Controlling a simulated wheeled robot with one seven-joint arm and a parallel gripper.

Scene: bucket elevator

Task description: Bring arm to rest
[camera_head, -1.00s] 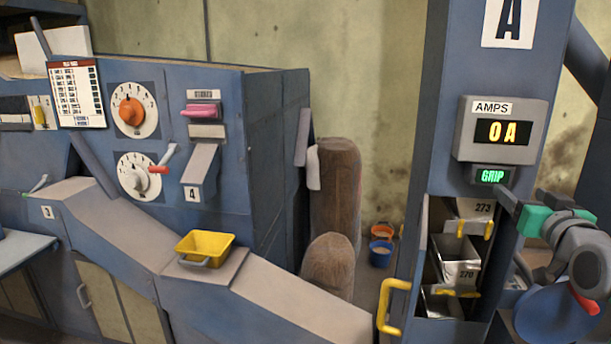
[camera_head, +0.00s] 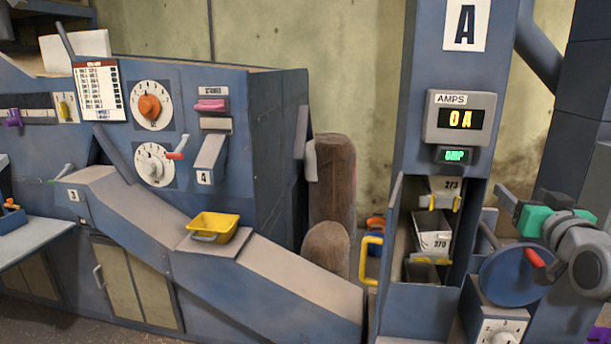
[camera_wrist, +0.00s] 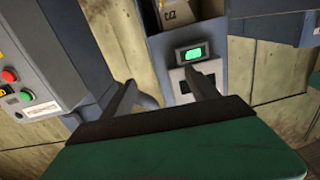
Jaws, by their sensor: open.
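My gripper (camera_head: 507,201) is at the right of the head view, in front of the scene and to the right of the blue elevator column (camera_head: 418,120). Its green body and grey wrist show there. In the wrist view my gripper (camera_wrist: 160,80) has its two dark fingers spread apart with nothing between them. Beyond the fingers is a blue column with a small green-lit display (camera_wrist: 193,54). I see no contact between the fingers and anything.
A blue wheel (camera_head: 505,285) with a red handle stands below my arm. A yellow tub (camera_head: 213,226) sits on the sloped chute (camera_head: 290,275). Brown sacks (camera_head: 333,185) stand behind.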

